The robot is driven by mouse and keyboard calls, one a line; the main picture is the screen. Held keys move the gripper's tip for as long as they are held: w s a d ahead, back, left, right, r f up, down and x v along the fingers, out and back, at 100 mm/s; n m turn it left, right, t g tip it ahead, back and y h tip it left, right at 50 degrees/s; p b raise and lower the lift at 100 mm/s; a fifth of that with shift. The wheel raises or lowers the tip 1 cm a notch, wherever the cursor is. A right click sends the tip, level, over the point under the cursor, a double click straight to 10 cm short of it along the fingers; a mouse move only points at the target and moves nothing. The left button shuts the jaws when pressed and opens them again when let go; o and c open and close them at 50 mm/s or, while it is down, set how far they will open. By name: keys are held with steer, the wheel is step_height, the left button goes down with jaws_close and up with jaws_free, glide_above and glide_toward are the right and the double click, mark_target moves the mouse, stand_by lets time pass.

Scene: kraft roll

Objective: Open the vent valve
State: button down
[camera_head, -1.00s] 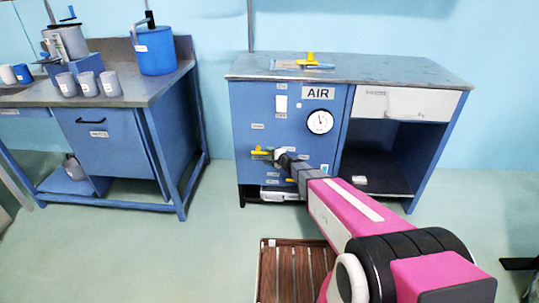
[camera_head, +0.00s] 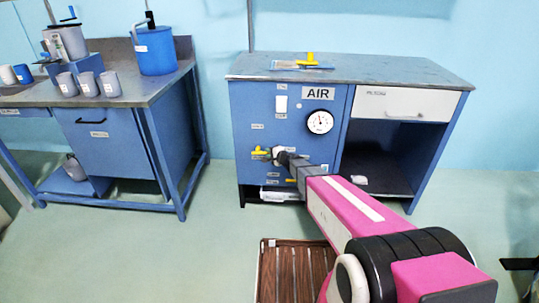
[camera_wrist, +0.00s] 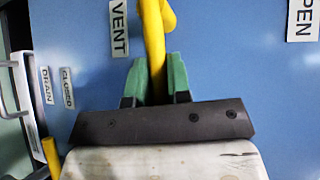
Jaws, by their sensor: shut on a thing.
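The vent valve's yellow handle (camera_wrist: 153,40) runs down from the top of the wrist view, beside the VENT label (camera_wrist: 119,28). My gripper (camera_wrist: 156,82) has its green fingertips closed on both sides of the handle's lower end. In the head view the yellow handle (camera_head: 260,152) shows at the front of the blue cabinet, with my gripper (camera_head: 277,155) against it. An OPEN label (camera_wrist: 303,18), partly cut off, is at the upper right of the wrist view. The valve's body is mostly hidden in the head view.
A drain handle (camera_wrist: 51,158), yellow, is at the lower left of the wrist view, near the DRAIN label (camera_wrist: 46,86). The blue cabinet carries a gauge (camera_head: 320,121) and an AIR sign (camera_head: 318,93).

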steer(key=shift+a+r+n+g+h, duration=0.2)
steer(key=shift+r+n+g+h, duration=0.3)
steer(key=shift+r+n+h, duration=0.55)
steer(key=shift+a+r+n+g+h, duration=0.3)
steer(key=shift+r+n+h, duration=0.05)
steer(key=shift+h, duration=0.5)
steer(key=c, duration=1.1)
jaws_free()
steer(key=v, duration=1)
steer(key=shift+s+d+r, duration=0.15)
steer(key=shift+s+r, duration=0.1)
steer(key=shift+s, duration=0.05)
